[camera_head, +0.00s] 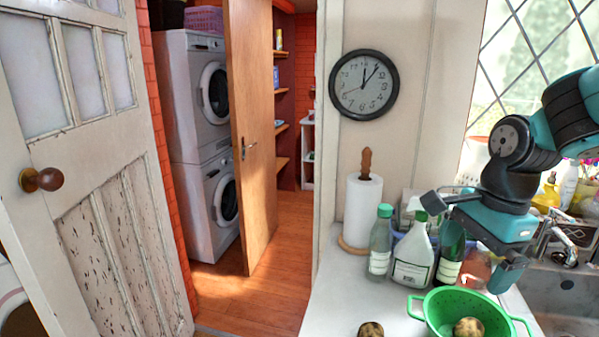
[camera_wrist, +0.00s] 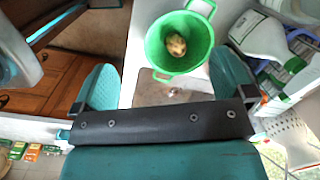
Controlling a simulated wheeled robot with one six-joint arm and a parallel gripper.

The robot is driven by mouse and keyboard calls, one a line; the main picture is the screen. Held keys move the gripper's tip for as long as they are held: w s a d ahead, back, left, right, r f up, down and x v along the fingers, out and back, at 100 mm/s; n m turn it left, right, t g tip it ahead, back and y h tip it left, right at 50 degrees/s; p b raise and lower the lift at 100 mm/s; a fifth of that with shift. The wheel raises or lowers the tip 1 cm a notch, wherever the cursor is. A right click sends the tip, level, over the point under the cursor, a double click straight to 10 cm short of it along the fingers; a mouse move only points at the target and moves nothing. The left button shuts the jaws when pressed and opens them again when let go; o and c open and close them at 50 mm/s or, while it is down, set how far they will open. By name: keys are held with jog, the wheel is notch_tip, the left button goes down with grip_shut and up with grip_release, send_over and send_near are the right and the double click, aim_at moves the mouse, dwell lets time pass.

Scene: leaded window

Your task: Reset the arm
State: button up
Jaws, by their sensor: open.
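My gripper (camera_head: 468,240) is on the right side of the head view, above the counter and higher than the green colander (camera_head: 440,312). Its two fingers are spread apart, with nothing between them. In the wrist view my gripper (camera_wrist: 166,82) also shows two teal fingers wide apart and empty. The colander (camera_wrist: 157,58) appears there beyond the fingers, with a brown potato (camera_wrist: 176,45) inside. My arm reaches in from the right edge of the head view, in front of the leaded window (camera_head: 525,45).
A second potato (camera_head: 370,329) lies on the counter (camera_head: 335,290). A clear bottle (camera_head: 380,245), a white spray bottle (camera_head: 413,258) and a paper towel roll (camera_head: 361,212) stand behind the colander. A metal sink (camera_head: 565,300) is at the right. The floor beyond the doors is clear.

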jog(key=s+a+n+y, duration=0.1)
jog(key=s+a+n, duration=0.5)
jog(key=n, duration=0.5)
jog(key=s+a+n+y+b, duration=0.1)
jog(key=s+a+n, duration=0.5)
jog(key=s+n, duration=0.4)
jog(key=shift+r+n+g+y, duration=0.15)
jog(key=shift+n+g+y, duration=0.2)
jog(key=shift+n, duration=0.55)
